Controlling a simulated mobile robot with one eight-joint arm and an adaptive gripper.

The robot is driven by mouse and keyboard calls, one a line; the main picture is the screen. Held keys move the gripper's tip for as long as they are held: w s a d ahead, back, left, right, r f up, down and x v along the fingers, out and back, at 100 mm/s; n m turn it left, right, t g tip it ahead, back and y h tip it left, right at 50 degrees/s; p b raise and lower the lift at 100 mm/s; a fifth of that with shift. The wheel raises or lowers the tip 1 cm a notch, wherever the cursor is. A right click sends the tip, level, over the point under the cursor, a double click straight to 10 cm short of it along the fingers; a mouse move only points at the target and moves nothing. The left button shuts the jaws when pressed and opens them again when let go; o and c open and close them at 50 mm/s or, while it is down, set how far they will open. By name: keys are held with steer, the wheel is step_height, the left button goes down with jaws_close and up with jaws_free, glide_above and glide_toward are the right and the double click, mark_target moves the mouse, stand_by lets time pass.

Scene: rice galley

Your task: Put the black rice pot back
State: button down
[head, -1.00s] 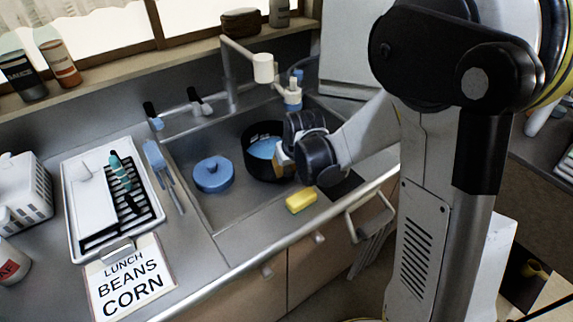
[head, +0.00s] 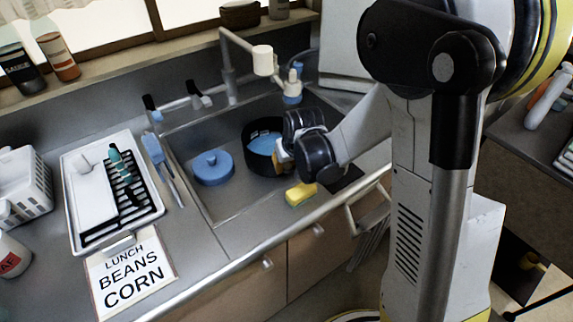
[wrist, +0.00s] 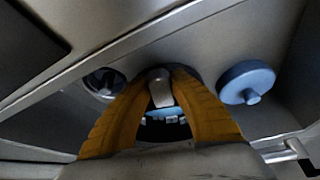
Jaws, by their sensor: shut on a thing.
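The black rice pot (head: 256,160) is in the sink, in the middle of the head view, and its inside is light blue. My gripper (head: 281,158) is at the pot's right side and is shut on it. My arm's dark wrist hides part of that side. In the wrist view my gripper's (wrist: 160,74) two orange fingers come together, with a grey piece between them. The exact part of the pot held is unclear. The blue lid (head: 212,168) lies to the left of the pot, apart from it, and also shows in the wrist view (wrist: 247,84).
A yellow sponge (head: 300,194) lies on the sink's front edge. The tap (head: 262,60) and a soap bottle (head: 292,90) stand behind. A white dish rack (head: 72,190) and a sign reading lunch, beans, corn (head: 132,275) are on the left counter. The sink's front left is clear.

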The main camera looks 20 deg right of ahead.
steer(key=shift+f, duration=0.25)
steer(key=c, duration=1.2)
jaws_free()
steer(key=shift+r, duration=0.1)
steer(key=v, duration=1.1)
steer(key=shift+s+r, duration=0.15)
steer(key=shift+r, duration=0.25)
